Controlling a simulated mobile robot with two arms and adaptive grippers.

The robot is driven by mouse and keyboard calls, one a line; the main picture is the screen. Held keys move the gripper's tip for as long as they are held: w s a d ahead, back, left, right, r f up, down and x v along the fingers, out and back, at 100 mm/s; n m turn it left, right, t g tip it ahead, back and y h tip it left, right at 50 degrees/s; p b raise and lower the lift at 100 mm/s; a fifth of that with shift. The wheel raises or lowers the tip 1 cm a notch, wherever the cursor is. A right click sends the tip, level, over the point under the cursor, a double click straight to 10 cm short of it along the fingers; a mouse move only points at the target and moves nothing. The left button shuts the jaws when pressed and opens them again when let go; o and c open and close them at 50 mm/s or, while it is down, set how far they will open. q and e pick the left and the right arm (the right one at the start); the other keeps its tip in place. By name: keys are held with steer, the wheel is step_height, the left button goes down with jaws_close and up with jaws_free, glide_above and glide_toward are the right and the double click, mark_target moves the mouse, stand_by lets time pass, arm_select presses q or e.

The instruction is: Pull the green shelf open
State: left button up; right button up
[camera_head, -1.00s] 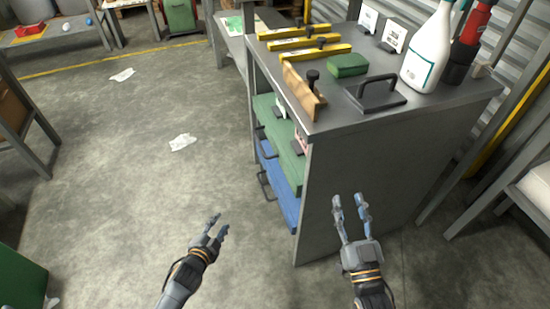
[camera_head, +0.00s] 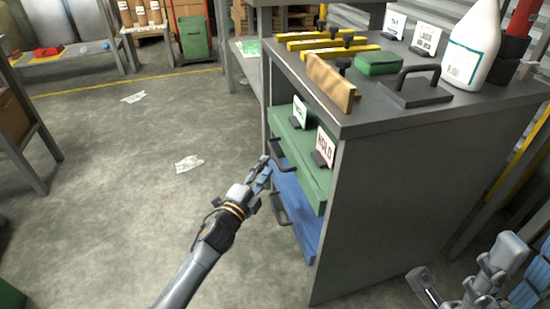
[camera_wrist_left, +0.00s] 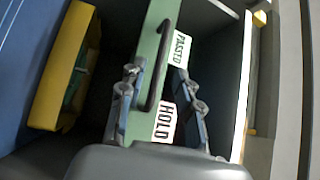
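The green shelf (camera_head: 313,182) is a drawer-like tray in the grey cabinet's left side, above a blue one. It has a dark bar handle (camera_head: 281,157) on its front, and PASSED and HOLD cards stand on it. My left gripper (camera_head: 264,172) is at the shelf's front, close to the handle. In the left wrist view the handle (camera_wrist_left: 158,65) shows between the two open fingers (camera_wrist_left: 156,95), which look apart from it. Whether they touch it is unclear. My right gripper (camera_head: 520,262) is open and empty at the lower right, cut off by the picture edge.
The blue drawer (camera_head: 296,212) has its own handle below. The cabinet top (camera_head: 395,115) holds yellow bars, a wooden block (camera_head: 331,83), a green block (camera_head: 379,63) and a white bottle (camera_head: 469,45). The floor (camera_head: 120,190) left of the cabinet is clear apart from paper scraps.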

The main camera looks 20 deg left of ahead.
mark_target(274, 153)
arm_select(q)
steer(key=b+x, duration=0.1)
steer(key=x, duration=0.5)
steer(key=shift+w+d, duration=0.1)
steer(key=shift+w, duration=0.2)
jaws_close()
